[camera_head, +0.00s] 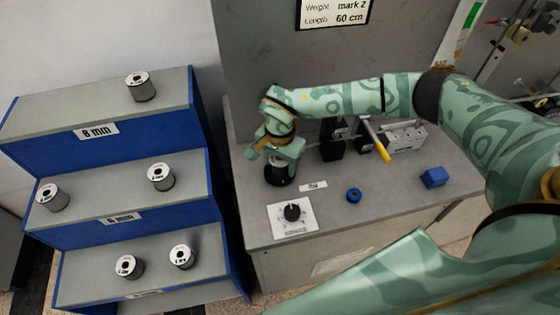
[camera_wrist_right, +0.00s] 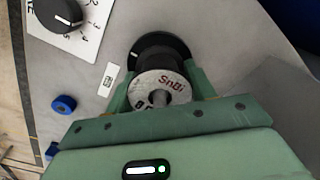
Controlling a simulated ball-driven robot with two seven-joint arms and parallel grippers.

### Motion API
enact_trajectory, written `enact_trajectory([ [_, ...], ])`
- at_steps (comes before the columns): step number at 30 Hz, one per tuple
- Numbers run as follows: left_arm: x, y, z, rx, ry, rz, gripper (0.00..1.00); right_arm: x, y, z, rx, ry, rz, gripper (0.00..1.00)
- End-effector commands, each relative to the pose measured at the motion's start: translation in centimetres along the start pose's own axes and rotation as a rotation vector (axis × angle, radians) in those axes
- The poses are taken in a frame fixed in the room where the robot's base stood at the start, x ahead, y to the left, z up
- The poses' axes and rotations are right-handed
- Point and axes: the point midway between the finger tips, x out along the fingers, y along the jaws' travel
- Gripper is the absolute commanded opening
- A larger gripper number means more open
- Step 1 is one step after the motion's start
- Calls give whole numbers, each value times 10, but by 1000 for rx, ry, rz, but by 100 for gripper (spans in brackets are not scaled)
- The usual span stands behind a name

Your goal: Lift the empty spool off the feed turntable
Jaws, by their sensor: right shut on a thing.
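My right gripper (camera_head: 281,160) reaches down over the feed turntable (camera_head: 279,179) at the left end of the grey bench. In the right wrist view its fingers (camera_wrist_right: 160,92) stand on either side of a spool and are shut on it. The spool (camera_wrist_right: 152,86) has a white, printed top flange, a central hole and a dark body. The black round turntable (camera_wrist_right: 172,44) shows just beyond the spool. I cannot tell whether the spool touches it. In the head view the gripper mostly hides the spool. My left gripper is not in view.
A dial plate (camera_head: 305,226), a blue ring (camera_head: 353,195) and a blue block (camera_head: 433,177) are on the bench (camera_head: 385,205). Black and metal fixtures (camera_head: 405,137) stand behind. A blue stepped rack (camera_head: 100,144) with several spools stands left, across a narrow gap.

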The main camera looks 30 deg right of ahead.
Motion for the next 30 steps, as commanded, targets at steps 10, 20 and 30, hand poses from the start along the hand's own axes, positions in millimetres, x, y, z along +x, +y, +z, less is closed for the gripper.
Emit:
enact_trajectory([
  [10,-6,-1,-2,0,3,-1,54,-8,0,0,0,0,-1,25],
  [20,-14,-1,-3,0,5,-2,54,-18,0,0,0,0,0,25],
  [30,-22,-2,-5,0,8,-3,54,-28,0,0,0,0,0,25],
])
